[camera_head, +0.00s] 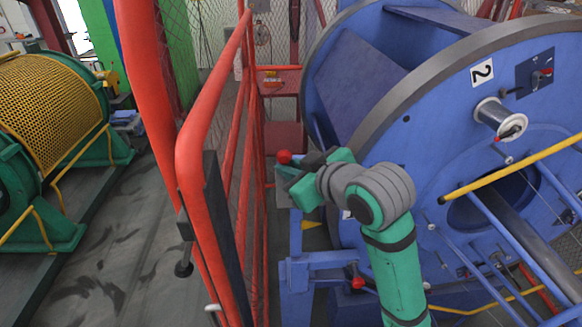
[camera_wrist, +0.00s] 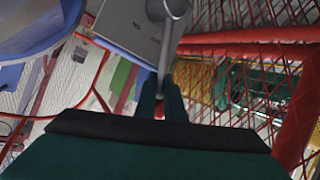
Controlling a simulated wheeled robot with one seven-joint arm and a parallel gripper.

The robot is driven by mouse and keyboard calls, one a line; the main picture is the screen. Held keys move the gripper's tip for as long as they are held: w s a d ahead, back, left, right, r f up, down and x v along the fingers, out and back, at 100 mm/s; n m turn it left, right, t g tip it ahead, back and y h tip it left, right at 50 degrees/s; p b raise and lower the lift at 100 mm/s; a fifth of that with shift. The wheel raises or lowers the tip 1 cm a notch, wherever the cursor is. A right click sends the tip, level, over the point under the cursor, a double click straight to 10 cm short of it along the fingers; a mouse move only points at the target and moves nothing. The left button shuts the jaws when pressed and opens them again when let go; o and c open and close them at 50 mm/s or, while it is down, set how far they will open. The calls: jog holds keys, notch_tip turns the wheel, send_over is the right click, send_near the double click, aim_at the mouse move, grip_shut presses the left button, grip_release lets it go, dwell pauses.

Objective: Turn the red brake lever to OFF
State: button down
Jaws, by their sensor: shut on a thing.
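The brake lever's red ball knob (camera_head: 284,157) shows at the tip of my gripper (camera_head: 294,170) in the head view, next to the red fence. A grey box (camera_head: 282,192) sits just below it, partly hidden by my gripper. In the wrist view, the grey box (camera_wrist: 133,25) is at the top, with a grey metal lever arm (camera_wrist: 168,50) in front of it. My gripper's two dark fingers (camera_wrist: 161,98) are close together at the lower end of that arm, shut on the lever. The gripped part is mostly hidden, and no OFF marking is readable.
A red mesh fence (camera_head: 205,150) stands just left of my gripper. The large blue strander drum (camera_head: 440,140) fills the right side. Another red knob (camera_head: 357,283) is low on the blue frame. A yellow mesh-covered drum (camera_head: 45,105) stands at the left, with floor between.

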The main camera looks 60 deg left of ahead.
jog(key=shift+s, duration=0.1)
jog(key=c, duration=2.1)
grip_release()
jog(key=v, duration=1)
jog(key=shift+d+r, duration=0.15)
jog(key=shift+d, duration=0.25)
